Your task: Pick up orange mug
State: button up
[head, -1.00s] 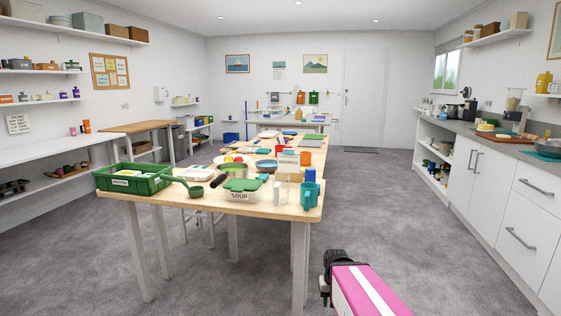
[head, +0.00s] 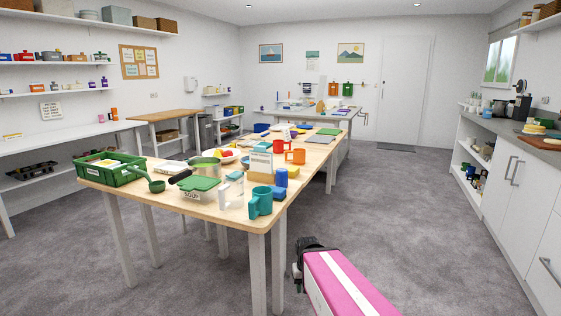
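An orange mug (head: 296,156) stands on the long wooden table (head: 225,208), near its right edge and about halfway along. A second, redder orange mug-like item (head: 277,146) stands just behind it to the left. Both look upright, but they are small in this view. My gripper (head: 300,268) is the dark part at the end of my pink and white arm, low in the picture. It is in front of and to the right of the table, well away from the mugs. Its fingers are not clear, so I cannot tell whether it is open or shut.
A teal mug (head: 260,203), a blue item (head: 281,178) and a clear container (head: 231,190) stand at the table's near right corner. A green crate (head: 109,169) is at its left end. Grey floor lies clear between the table and the white cabinets (head: 514,190) at right.

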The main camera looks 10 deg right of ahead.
aim_at(299, 153)
jog(key=i+l, duration=0.1)
jog(key=l, duration=0.25)
jog(key=i+l, duration=0.1)
jog(key=l, duration=0.2)
jog(key=i+l, duration=0.2)
jog(key=l, duration=0.2)
jog(key=i+l+u, duration=0.1)
jog(key=i+l, duration=0.35)
jog(key=l, duration=0.3)
jog(key=i+l, duration=0.2)
jog(key=l, duration=0.2)
jog(key=u, duration=0.05)
